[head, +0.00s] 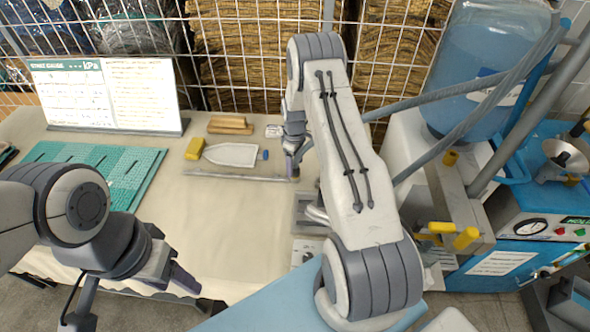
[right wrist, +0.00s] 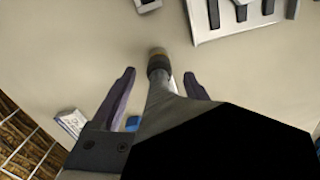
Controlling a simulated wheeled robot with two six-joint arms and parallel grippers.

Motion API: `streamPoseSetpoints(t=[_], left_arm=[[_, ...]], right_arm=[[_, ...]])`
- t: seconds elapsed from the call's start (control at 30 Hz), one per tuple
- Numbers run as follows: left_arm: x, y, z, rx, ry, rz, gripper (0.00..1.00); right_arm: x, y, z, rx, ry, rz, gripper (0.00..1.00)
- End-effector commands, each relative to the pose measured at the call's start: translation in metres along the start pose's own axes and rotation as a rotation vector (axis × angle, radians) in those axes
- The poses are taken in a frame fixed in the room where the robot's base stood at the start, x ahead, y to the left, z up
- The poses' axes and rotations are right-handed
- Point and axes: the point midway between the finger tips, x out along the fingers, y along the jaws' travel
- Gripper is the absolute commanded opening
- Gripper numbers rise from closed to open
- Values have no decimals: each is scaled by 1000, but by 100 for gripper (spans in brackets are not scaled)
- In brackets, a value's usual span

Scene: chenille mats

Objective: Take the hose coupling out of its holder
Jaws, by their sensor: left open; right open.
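In the right wrist view a grey tube with a dark collar and a brownish end (right wrist: 158,66) shows between the fingers of my right gripper (right wrist: 160,74). The fingers are open on either side of it, with gaps visible. I cannot tell for certain whether this is the hose coupling. In the head view my right gripper (head: 293,160) hangs over the table beside the end of a thin grey rod (head: 235,178). A grey block (head: 306,206) stands partly hidden behind my right arm; I cannot tell whether it is the holder. My left gripper (head: 190,282) is open and empty near the table's front edge.
A slotted light plate (right wrist: 240,14) lies at the upper right of the wrist view. A water bottle (head: 485,70) stands right.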

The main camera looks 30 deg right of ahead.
Motion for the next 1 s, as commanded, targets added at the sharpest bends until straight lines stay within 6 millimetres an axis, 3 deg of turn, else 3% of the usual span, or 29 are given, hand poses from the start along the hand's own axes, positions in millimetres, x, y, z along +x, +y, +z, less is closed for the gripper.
streamPoseSetpoints(t=[0.07,0.23,0.53,0.57,0.73,0.77,1.0], left_arm=[[-13,1,-1,0,0,0,55],[-18,1,-1,1,0,0,55],[-17,1,-1,2,0,0,55],[-17,1,-1,1,0,0,55],[-17,1,-1,1,0,0,55],[-17,1,-1,1,0,0,55],[-17,1,-1,1,0,0,55]], right_arm=[[7,0,2,1,-2,-2,77],[28,1,1,0,-1,-1,77],[34,1,1,1,1,1,77],[34,1,1,1,1,1,69],[34,1,1,1,0,1,4],[34,1,1,1,0,1,0],[33,1,1,1,1,1,0]])
